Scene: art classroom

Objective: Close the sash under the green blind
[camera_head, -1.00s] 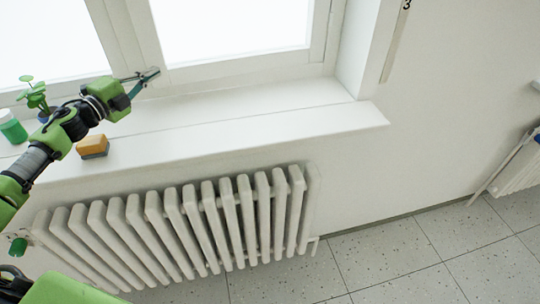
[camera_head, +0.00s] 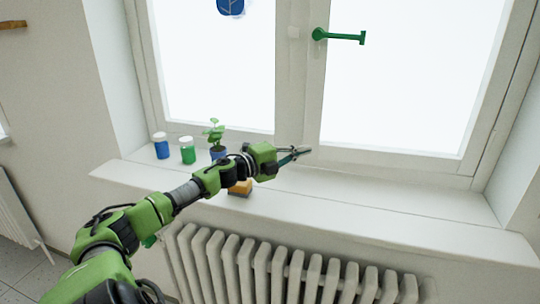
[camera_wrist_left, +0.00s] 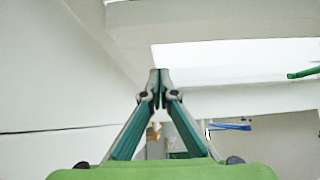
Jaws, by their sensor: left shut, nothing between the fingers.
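A white window with two sashes stands behind the sill in the head view. The right sash (camera_head: 400,158) carries a green handle (camera_head: 340,36) pointing right. I cannot tell whether the sash is ajar. The left sash (camera_head: 222,128) is beside it. No green blind is in view. My left gripper (camera_head: 300,154) is shut and empty, low before the meeting frames of the two sashes; I cannot tell if it touches them. In the left wrist view its closed fingertips (camera_wrist_left: 160,74) point at pale surfaces, with the green handle (camera_wrist_left: 304,72) at the right edge. My right gripper is out of view.
On the sill (camera_head: 380,205) stand a blue jar (camera_head: 161,147), a green jar (camera_head: 188,152), a potted plant (camera_head: 215,134) and an orange-brown block (camera_head: 240,188) close under my left arm. A radiator (camera_head: 290,270) is below. The sill's right part is clear.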

